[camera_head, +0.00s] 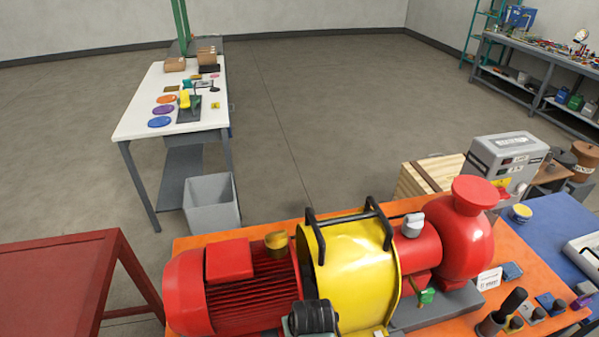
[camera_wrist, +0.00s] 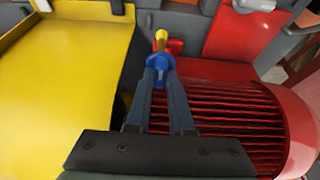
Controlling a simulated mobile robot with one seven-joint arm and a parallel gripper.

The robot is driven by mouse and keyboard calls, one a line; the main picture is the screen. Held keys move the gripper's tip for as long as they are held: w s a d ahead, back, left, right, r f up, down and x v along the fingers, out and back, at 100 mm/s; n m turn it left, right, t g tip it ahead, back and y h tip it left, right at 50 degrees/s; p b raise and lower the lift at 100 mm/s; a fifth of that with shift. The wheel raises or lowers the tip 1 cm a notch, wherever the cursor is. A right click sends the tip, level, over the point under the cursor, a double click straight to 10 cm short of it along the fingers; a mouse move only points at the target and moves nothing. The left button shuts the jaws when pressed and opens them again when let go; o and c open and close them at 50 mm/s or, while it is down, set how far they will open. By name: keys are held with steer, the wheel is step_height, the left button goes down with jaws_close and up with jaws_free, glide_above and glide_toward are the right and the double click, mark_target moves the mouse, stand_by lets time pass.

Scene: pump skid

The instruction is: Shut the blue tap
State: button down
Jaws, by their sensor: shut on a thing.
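The blue tap (camera_wrist: 160,77) shows in the wrist view, upper middle, with a yellow part standing above it and a red fitting beside it. My gripper (camera_wrist: 160,67) is shut on the blue tap, one finger on each side. The fingers hide part of the tap. I cannot make out the blue tap in the head view. How far the tap is turned cannot be told.
The yellow guard (camera_head: 350,262) and red finned motor (camera_head: 235,290) stand close to the tap. A red pump (camera_head: 467,235) with a green-handled valve (camera_head: 426,296) is at right. A white table (camera_head: 150,110) and grey bin (camera_head: 211,203) stand beyond.

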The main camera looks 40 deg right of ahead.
steer(key=shift+m, duration=0.3)
steer(key=m, duration=0.1)
steer(key=m+g+h, duration=0.1)
steer(key=m, duration=0.1)
steer(key=shift+w+m, duration=0.2)
steer(key=shift+m, duration=0.1)
steer(key=m, duration=0.2)
steer(key=m+g+h+b, duration=0.1)
steer(key=m, duration=0.1)
steer(key=shift+w+a+f+m+g, duration=0.1)
steer(key=shift+m+g, duration=0.2)
steer(key=m+g+b, duration=0.2)
steer(key=m+b, duration=0.2)
steer(key=m, duration=0.1)
steer(key=shift+w, duration=0.15)
steer(key=shift+m+g+b, duration=0.8)
steer(key=shift+m+b, duration=0.75)
steer(key=shift+m, duration=0.45)
steer(key=c, duration=0.8)
jaws_free()
steer(key=shift+y, duration=0.3)
steer(key=shift+r, duration=0.2)
